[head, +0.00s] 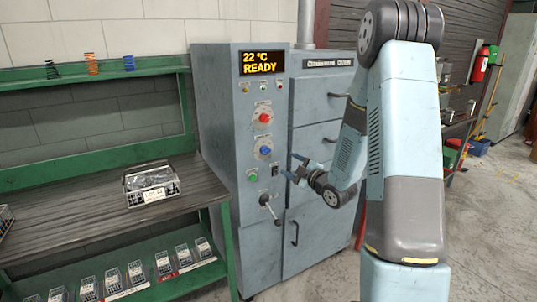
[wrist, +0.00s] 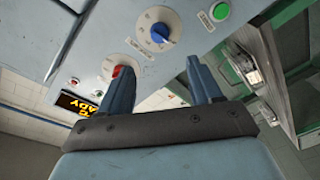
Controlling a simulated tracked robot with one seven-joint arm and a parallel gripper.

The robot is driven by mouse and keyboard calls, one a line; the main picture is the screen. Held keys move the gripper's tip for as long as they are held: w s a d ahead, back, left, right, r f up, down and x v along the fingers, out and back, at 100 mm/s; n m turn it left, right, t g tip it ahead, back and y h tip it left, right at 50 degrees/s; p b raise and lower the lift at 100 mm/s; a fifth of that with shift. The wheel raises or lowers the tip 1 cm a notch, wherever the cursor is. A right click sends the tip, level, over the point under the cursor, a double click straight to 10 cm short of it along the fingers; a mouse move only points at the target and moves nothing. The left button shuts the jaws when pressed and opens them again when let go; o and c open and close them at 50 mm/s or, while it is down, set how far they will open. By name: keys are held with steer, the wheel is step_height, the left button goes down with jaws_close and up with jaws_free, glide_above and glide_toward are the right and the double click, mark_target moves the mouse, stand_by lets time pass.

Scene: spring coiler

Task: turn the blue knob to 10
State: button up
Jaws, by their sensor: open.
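The blue knob (head: 264,151) sits on a pale round dial on the grey oven's control panel, below the red knob (head: 264,118). In the wrist view the blue knob (wrist: 159,33) is at the top centre, beyond my fingertips, its pointer aimed to the lower right. The dial marks are too small to read. The red knob (wrist: 122,72) shows partly behind my left finger. My gripper (head: 296,167) is in front of the panel, to the right of the blue knob and apart from it. In the wrist view my gripper (wrist: 158,82) is open and empty.
The oven display (head: 262,62) reads 22 °C READY. Below the blue knob are a green button (head: 252,176) and a lever (head: 268,206). A door handle (head: 295,232) sticks out at right. A green shelf bench (head: 100,200) stands at left with a wire tray (head: 150,197).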

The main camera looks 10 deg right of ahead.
mark_target(268, 153)
steer(key=x, duration=1.3)
steer(key=shift+w+a, duration=0.15)
steer(key=shift+w, duration=0.1)
steer(key=shift+c, duration=0.3)
steer(key=c, duration=1)
steer(key=shift+f, duration=0.1)
steer(key=shift+m, duration=0.4)
steer(key=m, duration=0.4)
steer(key=shift+f+m+t, duration=0.1)
steer(key=shift+m+t, duration=0.2)
steer(key=shift+m, duration=2.4)
